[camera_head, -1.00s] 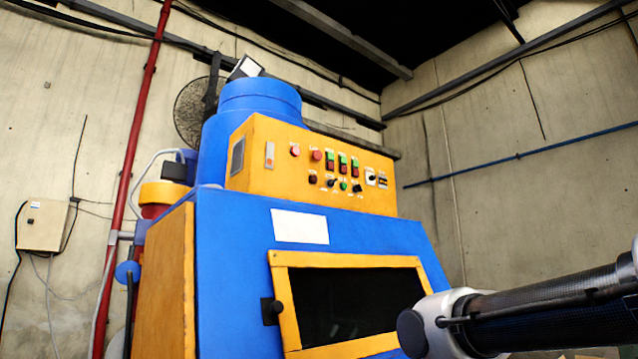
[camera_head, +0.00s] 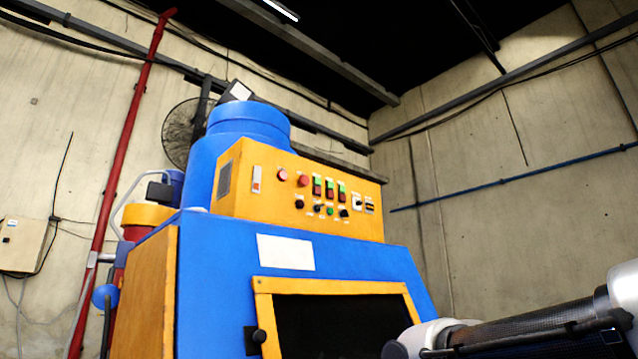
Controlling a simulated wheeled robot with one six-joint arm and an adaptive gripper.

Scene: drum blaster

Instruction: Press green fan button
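The yellow control panel (camera_head: 240,205) sits on top of the blue machine (camera_head: 215,265), in the middle of the head view. Several green-over-red switches stand in its upper row, such as the left green button (camera_head: 317,182). A small round green button (camera_head: 330,211) is in the lower row. The labels are too small to read, so I cannot tell which green one is for the fan. Part of my arm shows at the lower right, well apart from the panel. My gripper is out of view.
A yellow-framed dark window (camera_head: 345,325) is in the machine's front, with a black knob (camera_head: 259,336) at its left. The space in front of the panel looks clear.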

